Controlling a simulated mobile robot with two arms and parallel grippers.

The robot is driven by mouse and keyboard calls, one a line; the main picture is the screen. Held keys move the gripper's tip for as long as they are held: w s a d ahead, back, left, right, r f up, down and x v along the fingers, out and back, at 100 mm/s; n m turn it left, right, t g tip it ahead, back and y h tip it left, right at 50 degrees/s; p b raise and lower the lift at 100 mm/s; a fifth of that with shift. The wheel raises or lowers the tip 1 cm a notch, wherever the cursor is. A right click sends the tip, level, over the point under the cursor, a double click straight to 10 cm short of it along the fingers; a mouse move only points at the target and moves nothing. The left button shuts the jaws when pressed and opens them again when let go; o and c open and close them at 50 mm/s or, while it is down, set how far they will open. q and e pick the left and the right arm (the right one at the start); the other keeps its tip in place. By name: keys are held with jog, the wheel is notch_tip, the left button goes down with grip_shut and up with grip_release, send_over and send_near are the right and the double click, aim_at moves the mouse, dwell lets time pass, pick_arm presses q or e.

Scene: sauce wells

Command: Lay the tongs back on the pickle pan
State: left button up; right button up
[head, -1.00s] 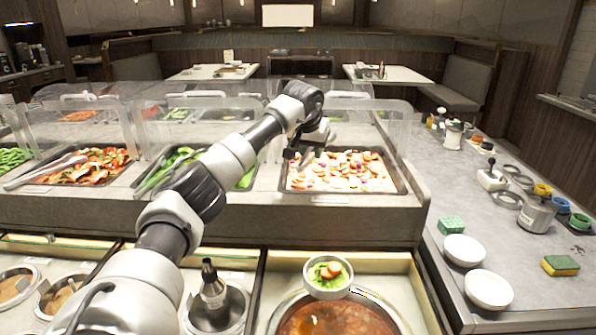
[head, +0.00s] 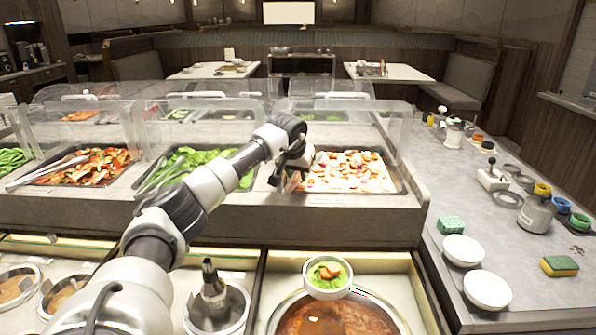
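The pan of pale and pinkish slices (head: 350,172), which looks like the pickle pan, sits at the right end of the front counter row. My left gripper (head: 287,184) is at this pan's left edge, pointing down. Its fingers are small and dark, and I cannot make out whether they are open or shut. Tongs in or under it cannot be made out clearly. Other tongs (head: 47,172) lie across the red vegetable pan on the left, and green-looking tongs (head: 160,174) lie on the leafy green pan. My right gripper is not in view.
Clear sneeze guards (head: 345,120) stand over the pans. Below are a bowl of greens (head: 327,276), a red soup pot (head: 335,318) and a lidded well with a dark handle (head: 212,290). White bowls (head: 487,290) and a sponge (head: 559,266) sit on the right counter.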

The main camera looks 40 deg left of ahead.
pick_arm(q)
jog(key=shift+a+f, duration=0.1)
jog(key=shift+f, duration=0.45)
jog(key=o, duration=0.6)
jog(key=shift+c, duration=0.2)
jog(key=shift+r, duration=0.1)
jog(key=shift+r, duration=0.2)
jog(key=b+v, duration=0.1)
jog(key=v, duration=1.1)
jog(key=shift+r, duration=0.35)
